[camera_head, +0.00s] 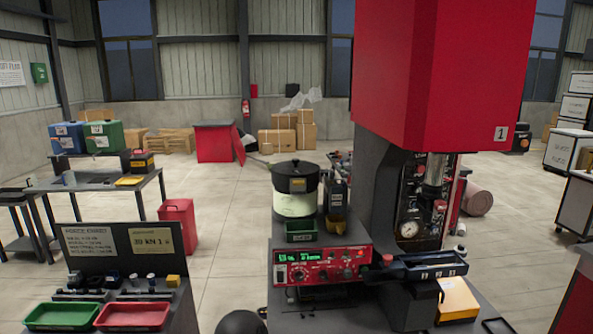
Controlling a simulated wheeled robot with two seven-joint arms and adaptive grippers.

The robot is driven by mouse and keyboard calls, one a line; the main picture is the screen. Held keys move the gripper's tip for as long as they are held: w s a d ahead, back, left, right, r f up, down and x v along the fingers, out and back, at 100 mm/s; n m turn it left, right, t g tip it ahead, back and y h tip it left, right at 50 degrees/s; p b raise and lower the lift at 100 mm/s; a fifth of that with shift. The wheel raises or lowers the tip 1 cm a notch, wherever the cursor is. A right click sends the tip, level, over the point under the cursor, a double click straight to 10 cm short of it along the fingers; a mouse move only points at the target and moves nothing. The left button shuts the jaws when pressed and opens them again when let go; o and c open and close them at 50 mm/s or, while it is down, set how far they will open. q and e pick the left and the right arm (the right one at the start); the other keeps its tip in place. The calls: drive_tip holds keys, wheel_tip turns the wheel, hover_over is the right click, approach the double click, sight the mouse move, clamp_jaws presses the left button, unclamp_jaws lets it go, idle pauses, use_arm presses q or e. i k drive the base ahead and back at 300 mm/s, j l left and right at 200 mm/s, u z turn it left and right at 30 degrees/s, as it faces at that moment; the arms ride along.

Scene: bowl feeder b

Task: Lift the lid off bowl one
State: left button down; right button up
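A pale round bowl (294,204) stands on the bench in the middle of the view, just behind the red control panel. A black lid (296,184) with a small knob on top sits on it and covers its top, so the inside is hidden. No number is readable on the bowl. Neither of my grippers shows. A dark rounded shape at the bottom edge may be part of me, but I cannot tell.
A tall red press (435,90) marked 1 stands close on the right. A small green bin (301,230) and the red control panel (320,267) are in front of the bowl. A dark container (336,195) is beside it.

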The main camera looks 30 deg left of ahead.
sight(295, 167)
drive_tip(key=u, duration=0.25)
drive_tip(key=i+j+u, duration=0.1)
drive_tip(key=j+u, duration=0.2)
drive_tip(key=u, duration=0.15)
drive_tip(key=i+j+u, duration=0.15)
drive_tip(key=j+u, duration=0.15)
drive_tip(key=u, duration=0.15)
drive_tip(key=i+j+u, duration=0.2)
drive_tip(key=u, duration=0.3)
